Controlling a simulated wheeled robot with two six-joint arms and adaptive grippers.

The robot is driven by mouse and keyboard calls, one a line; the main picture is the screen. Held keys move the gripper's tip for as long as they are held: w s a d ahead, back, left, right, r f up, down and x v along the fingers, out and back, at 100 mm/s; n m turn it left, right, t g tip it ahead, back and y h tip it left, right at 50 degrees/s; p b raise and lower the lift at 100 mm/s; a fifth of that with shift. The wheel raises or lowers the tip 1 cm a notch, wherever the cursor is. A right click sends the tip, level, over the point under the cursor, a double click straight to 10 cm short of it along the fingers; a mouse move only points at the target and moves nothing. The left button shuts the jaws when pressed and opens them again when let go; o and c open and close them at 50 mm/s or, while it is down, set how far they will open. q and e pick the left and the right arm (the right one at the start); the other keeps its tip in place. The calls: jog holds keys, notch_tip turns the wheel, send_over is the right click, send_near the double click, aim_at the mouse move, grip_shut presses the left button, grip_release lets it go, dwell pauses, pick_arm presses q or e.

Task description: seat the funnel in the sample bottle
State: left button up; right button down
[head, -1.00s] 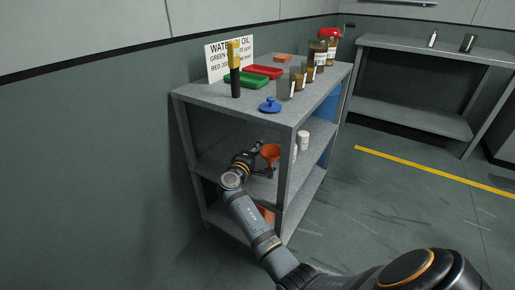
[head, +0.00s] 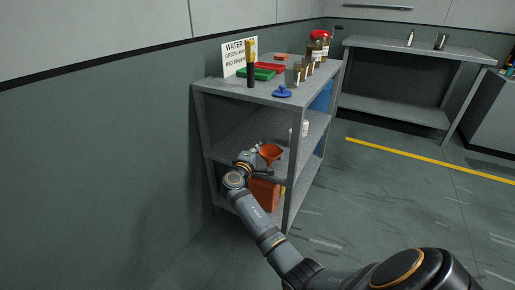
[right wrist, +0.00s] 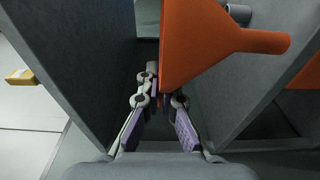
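The orange funnel (head: 270,152) is at my right gripper (head: 260,168), at the near end of the shelf unit, about middle-shelf height. In the right wrist view the funnel (right wrist: 205,42) lies on its side, its spout to the right. My right gripper (right wrist: 165,98) has its fingers closed together at the funnel's rim and appears to grip it. Several brown bottles with pale labels (head: 309,62) stand on the top shelf; which one is the sample bottle I cannot tell. My left gripper is not in view.
The grey shelf unit (head: 222,91) stands against the wall. Its top holds a blue lidded piece (head: 282,92), a yellow-and-black upright object (head: 250,70), green (head: 262,75) and red trays, and a sign. An orange container (head: 264,193) is low down. Floor to the right is clear.

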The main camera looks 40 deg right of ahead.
jog(key=shift+r+p, duration=2.05)
jog(key=shift+r, duration=0.65)
